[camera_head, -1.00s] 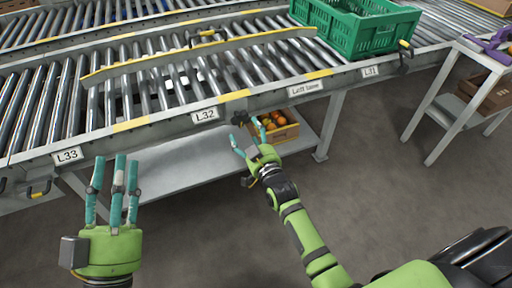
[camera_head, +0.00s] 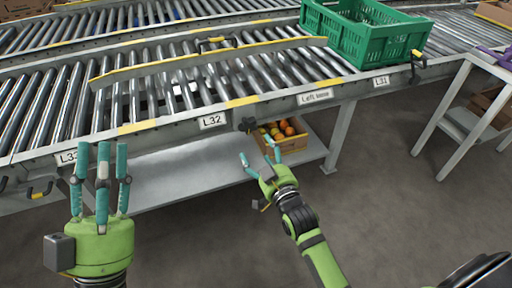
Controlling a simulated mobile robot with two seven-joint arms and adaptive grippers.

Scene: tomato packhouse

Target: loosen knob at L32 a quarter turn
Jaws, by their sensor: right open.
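The L32 label (camera_head: 212,121) is on the front rail of the near conveyor. A small dark knob (camera_head: 248,124) sits on the rail just right of this label; its turn angle is too small to read. My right gripper (camera_head: 258,148) is open and empty, just below and slightly right of the knob in the picture, with a visible gap between them. My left gripper (camera_head: 100,147) is open and empty, fingers pointing up, in front of the rail near the L33 label (camera_head: 66,158), which it partly covers.
A cardboard crate of tomatoes (camera_head: 291,146) stands on the lower shelf (camera_head: 190,170) behind my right gripper. A green crate (camera_head: 365,38) stands on the rollers. A yellow-edged guide bar (camera_head: 210,57) crosses them. A white side table (camera_head: 452,105) stands right. The floor in front is clear.

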